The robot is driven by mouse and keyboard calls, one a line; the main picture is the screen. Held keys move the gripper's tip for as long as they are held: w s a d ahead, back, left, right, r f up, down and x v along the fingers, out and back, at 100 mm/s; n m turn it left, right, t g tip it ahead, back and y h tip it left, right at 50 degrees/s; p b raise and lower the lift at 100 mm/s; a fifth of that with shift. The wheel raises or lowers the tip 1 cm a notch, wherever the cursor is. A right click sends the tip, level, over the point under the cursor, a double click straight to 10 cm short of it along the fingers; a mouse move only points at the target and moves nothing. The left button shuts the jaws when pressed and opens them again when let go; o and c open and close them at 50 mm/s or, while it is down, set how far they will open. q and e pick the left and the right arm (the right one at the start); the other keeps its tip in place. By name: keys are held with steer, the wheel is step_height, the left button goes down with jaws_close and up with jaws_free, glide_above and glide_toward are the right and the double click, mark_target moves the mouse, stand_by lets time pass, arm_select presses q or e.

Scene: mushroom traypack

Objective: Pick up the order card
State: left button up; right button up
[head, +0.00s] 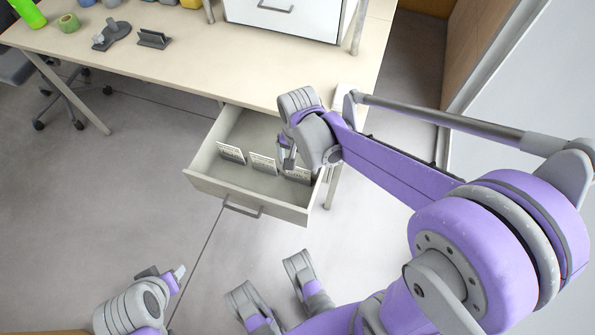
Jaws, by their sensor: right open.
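Three small white cards with dark print stand upright in a row in the open drawer (240,204): a left card (231,152), a middle card (263,163) and a right card (299,175). I cannot read which is the order card. My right gripper (288,160) points down into the drawer, open, close to the right card and partly in front of it. I cannot tell whether it touches the card. My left gripper (178,274) is low at the lower left, away from the drawer; its jaw opening is unclear.
The drawer hangs under a pale desk (190,62). On the desk are a white cabinet (282,18), a dark card holder (154,39), a grey device (112,36), a green tape roll (69,22) and a green bottle (28,13). The floor left of the drawer is clear.

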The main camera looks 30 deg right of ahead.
mark_target(298, 169)
step_height(298, 169, down, 6)
steer(key=shift+w+f+b, duration=0.1)
steer(key=shift+b, duration=1)
steer(key=c, duration=0.9)
steer(key=shift+c, duration=0.2)
